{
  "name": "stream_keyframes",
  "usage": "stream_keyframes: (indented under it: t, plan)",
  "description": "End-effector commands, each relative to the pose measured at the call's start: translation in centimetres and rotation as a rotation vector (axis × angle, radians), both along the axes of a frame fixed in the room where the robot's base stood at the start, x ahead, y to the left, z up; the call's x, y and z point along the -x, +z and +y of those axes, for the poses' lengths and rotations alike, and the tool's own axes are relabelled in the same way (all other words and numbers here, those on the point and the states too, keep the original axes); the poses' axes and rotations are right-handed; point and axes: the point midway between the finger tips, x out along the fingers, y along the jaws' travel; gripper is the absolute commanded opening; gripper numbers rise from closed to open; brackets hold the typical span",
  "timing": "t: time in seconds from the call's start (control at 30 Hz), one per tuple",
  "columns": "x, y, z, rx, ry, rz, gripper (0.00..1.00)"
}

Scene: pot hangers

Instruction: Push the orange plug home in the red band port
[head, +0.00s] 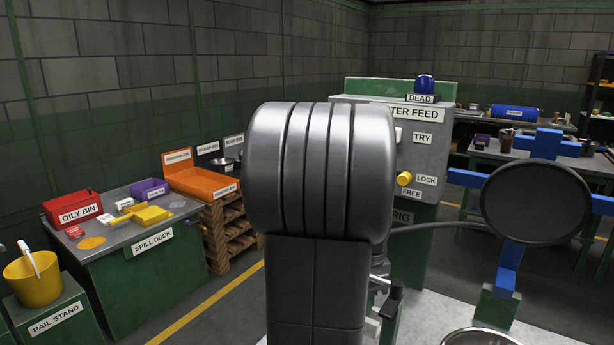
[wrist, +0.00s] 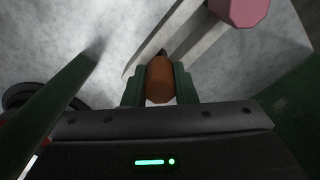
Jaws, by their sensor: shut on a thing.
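In the wrist view, my gripper (wrist: 160,82) is shut on the orange plug (wrist: 159,80), which sits between its two green fingers. A small dark tip shows at the far end of the plug, over a pale grey surface. I cannot tell whether the plug touches a port. No red band port can be made out in either view. In the head view, my own arm covers the middle, and the plug is hidden.
A pinkish faceted block (wrist: 240,8) is at the top right of the wrist view, beside a pale bar. In the head view, the feed cabinet (head: 415,150) stands behind my arm, with a yellow knob (head: 404,179). A dark round pan (head: 536,202) hangs on a blue frame at right.

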Motion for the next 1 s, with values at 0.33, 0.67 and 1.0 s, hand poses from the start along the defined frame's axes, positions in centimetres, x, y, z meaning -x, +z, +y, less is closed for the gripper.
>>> stream_keyframes:
  t: [0.33,0.67,1.0]
  plan:
    - [0.0,0.4,0.0,0.0,0.0,0.0,0.0]
    - [0.0,0.9,0.0,0.0,0.0,0.0,0.0]
    - [0.0,1.4,0.0,0.0,0.0,0.0,0.0]
